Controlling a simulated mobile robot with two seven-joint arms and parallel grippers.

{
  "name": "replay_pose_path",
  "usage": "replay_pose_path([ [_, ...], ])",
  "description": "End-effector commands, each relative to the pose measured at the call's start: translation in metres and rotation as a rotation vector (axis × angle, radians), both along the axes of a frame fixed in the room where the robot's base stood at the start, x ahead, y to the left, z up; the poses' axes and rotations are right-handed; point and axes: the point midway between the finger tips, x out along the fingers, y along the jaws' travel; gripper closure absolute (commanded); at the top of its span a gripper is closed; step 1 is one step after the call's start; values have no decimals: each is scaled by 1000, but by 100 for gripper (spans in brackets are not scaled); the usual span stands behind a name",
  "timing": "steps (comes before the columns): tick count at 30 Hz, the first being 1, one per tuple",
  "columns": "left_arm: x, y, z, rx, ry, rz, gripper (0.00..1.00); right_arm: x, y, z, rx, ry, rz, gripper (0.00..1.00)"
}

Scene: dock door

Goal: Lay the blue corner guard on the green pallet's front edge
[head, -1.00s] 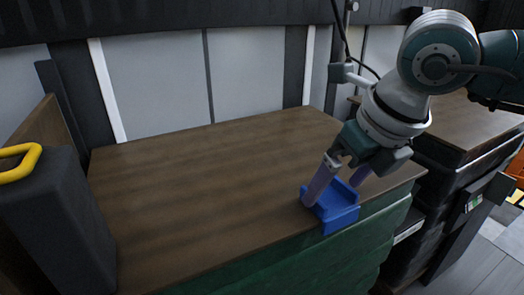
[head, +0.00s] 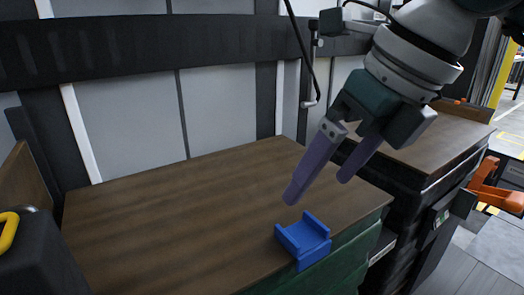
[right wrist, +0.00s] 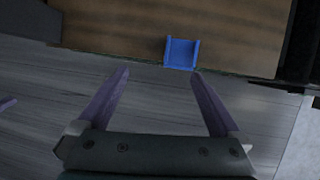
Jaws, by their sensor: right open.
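The blue corner guard (head: 303,238) lies on the front edge of the brown board top (head: 190,210) of the green pallet (head: 345,262), near its right end. One side of the guard hangs over the edge against the green front. In the right wrist view the guard (right wrist: 181,53) sits at the board's edge, beyond my fingertips. My right gripper (head: 318,190) is open and empty, above and apart from the guard. It also shows open in the right wrist view (right wrist: 163,80).
A dark case with a yellow handle (head: 8,232) stands at the left. A second brown-topped stack (head: 440,145) is at the right, with an orange object (head: 495,185) beyond it. A dark wall with grey panels runs behind. The middle of the board is clear.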

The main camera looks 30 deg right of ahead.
Motion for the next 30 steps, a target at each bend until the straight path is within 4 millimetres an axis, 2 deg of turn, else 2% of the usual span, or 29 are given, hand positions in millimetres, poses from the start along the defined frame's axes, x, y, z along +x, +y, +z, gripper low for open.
replay_pose_path([
  [2, 0, 0, 0, 1, 0, -1, 100, -9, 50, -1, 187, 3, 89, 0],
  [4, 0, 1, 0, 3, 1, -1, 100, -23, 112, 15, 457, -7, 177, 0],
  [5, 0, 1, 0, 3, 1, -2, 100, -30, 139, 29, 600, -16, 204, 0],
  [6, 0, 1, 0, 4, 0, -3, 100, -38, 170, 54, 801, -34, 221, 0],
  [8, 0, 1, 0, 5, 0, -4, 100, -43, 200, 99, 1103, -69, 195, 0],
  [9, 0, 2, 0, 6, 1, -4, 100, -41, 207, 130, 1297, -97, 144, 0],
  [10, 0, 2, 0, 7, 1, -4, 100, -37, 206, 152, 1435, -120, 87, 0],
  [11, 0, 2, 0, 7, 1, -5, 100, -31, 201, 171, 1566, -143, 12, 0],
  [12, 0, 2, 0, 8, 1, -5, 100, -19, 187, 191, 1729, -175, -111, 0],
  [14, 0, 2, 0, 8, 1, -6, 100, 2, 154, 205, 1936, -221, -347, 0],
  [15, 0, 2, 0, 8, 1, -6, 100, 16, 128, 202, 2044, -247, -537, 0],
  [17, 0, 2, 0, 9, 1, -5, 100, 33, 87, 180, 2150, -275, -863, 0],
  [18, 0, 2, 0, 8, 1, -6, 100, 38, 61, 155, 2179, -282, -1101, 0],
  [20, 0, 2, 0, 8, 1, -6, 100, 36, 29, 104, 2154, -271, -1478, 0],
  [21, 0, 2, 0, 8, 1, -6, 100, 25, 14, 65, 2090, -244, -1730, 0],
  [22, 0, 2, 0, 8, 1, -6, 100, 13, 7, 36, 2020, -214, -1908, 0],
  [24, 0, 2, 0, 8, 1, -5, 100, -24, 1, -23, 1811, -123, -2264, 0],
  [27, 0, 2, 0, 7, 1, -4, 100, -82, 11, -78, 1490, 32, -2604, 0],
  [30, 0, 1, 0, 4, 1, -3, 100, -128, 25, -105, 1233, 162, -2782, 0],
])
